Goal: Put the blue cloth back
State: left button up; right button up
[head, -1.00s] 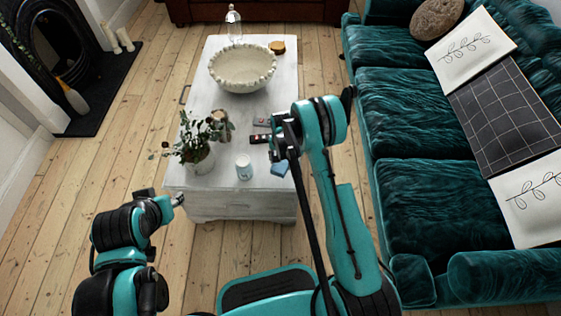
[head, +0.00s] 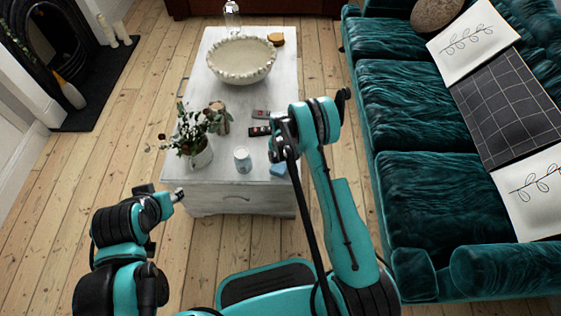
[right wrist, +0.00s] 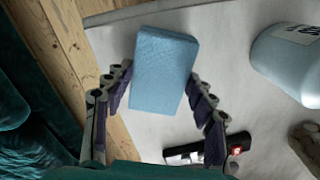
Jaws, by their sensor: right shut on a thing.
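The blue cloth (head: 278,170) shows as a small folded light-blue block at the near right corner of the white table (head: 235,202). In the right wrist view the cloth (right wrist: 164,70) lies between the fingers of my right gripper (right wrist: 160,100), which is shut on it. I cannot tell whether the cloth touches the tabletop. In the head view my right gripper (head: 279,150) is partly hidden by its own arm. My left gripper (head: 178,195) is beside the table's near left corner, apart from the cloth; its jaw state is unclear.
On the table are a white jar (head: 242,160), a potted plant (head: 199,152), dark remotes (head: 260,131) and a large bowl (head: 241,60). The jar also shows in the right wrist view (right wrist: 287,65). A teal sofa (head: 415,115) stands to the right. Floorboards are clear on the left.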

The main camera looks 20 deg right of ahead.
jog(key=shift+f, duration=0.4)
jog(key=o, duration=1.1)
notch_tip(320, 180, up, 12)
